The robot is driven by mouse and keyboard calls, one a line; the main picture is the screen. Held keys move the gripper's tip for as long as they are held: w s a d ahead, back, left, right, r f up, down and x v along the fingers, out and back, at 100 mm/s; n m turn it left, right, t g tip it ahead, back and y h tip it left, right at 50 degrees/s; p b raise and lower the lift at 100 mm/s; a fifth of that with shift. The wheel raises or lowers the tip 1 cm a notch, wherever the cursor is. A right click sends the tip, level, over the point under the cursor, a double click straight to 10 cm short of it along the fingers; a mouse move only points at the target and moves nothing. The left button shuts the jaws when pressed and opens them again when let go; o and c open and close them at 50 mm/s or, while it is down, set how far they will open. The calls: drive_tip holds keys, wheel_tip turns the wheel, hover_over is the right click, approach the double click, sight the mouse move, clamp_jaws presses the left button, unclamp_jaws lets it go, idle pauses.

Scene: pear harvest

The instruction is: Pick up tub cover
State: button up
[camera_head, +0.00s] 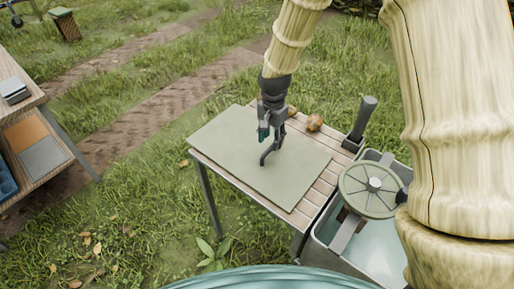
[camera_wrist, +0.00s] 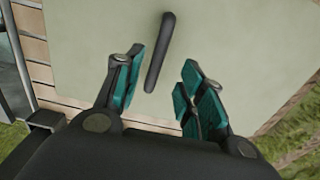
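The tub cover (camera_head: 222,138) is a flat grey-green panel lying on a slatted wooden table. Its dark bar handle (camera_head: 269,152) stands up near the middle of the panel. My gripper (camera_head: 269,132) is above the cover, close to the handle. In the wrist view, my gripper (camera_wrist: 163,72) is open, with teal finger pads on both sides. The handle (camera_wrist: 159,50) shows in the gap between the fingers and reaches beyond the tips, nearer the left finger. I cannot tell whether a pad touches it. The cover (camera_wrist: 245,35) fills most of the wrist view behind.
A brown round fruit-like object (camera_head: 314,122) lies on the table's far side. A pale tub (camera_head: 381,243) with a spoked wheel (camera_head: 371,190) stands at the right. A wooden shelf unit (camera_head: 31,134) is at the left. Grass lies between.

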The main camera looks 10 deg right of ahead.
sight(271, 147)
drive_tip(key=shift+s+d, duration=0.1)
drive_tip(key=shift+s, duration=0.25)
drive_tip(key=shift+f+p, duration=0.95)
drive_tip(key=shift+f, duration=1.65)
clamp_jaws()
drive_tip(key=shift+r, duration=0.1)
